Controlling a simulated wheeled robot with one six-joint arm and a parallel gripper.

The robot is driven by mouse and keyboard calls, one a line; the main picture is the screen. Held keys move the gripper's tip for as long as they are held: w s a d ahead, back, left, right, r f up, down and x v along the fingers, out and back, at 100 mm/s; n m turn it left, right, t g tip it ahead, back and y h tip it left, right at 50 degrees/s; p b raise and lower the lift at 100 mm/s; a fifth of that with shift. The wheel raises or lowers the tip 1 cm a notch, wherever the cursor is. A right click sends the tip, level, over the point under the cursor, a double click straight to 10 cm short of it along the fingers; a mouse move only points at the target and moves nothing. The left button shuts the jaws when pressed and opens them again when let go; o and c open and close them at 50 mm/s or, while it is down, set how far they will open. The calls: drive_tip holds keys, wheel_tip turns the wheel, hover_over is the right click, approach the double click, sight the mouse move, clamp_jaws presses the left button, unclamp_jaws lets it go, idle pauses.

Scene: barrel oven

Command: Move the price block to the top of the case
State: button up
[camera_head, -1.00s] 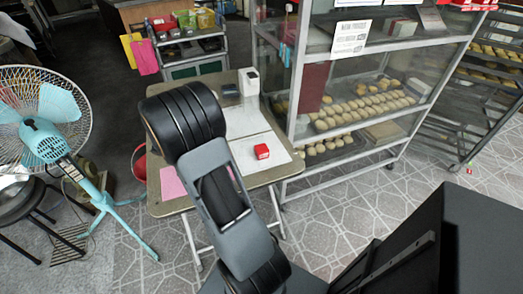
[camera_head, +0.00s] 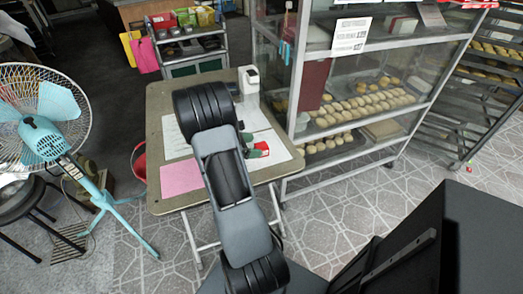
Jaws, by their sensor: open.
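The price block is a small red block (camera_head: 262,147) on the folding table, on white paper near the table's right edge.
A blue fan (camera_head: 42,135) stands at left. A cart (camera_head: 192,50) is behind. A dark rack (camera_head: 485,75) stands at far right. Tiled floor is open in front of the case.

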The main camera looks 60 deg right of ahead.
sight(263, 145)
drive_tip(key=shift+x, duration=2.3)
drive_tip(key=shift+r, duration=0.1)
drive_tip(key=c, duration=1.1)
drive_tip(key=shift+r, duration=0.1)
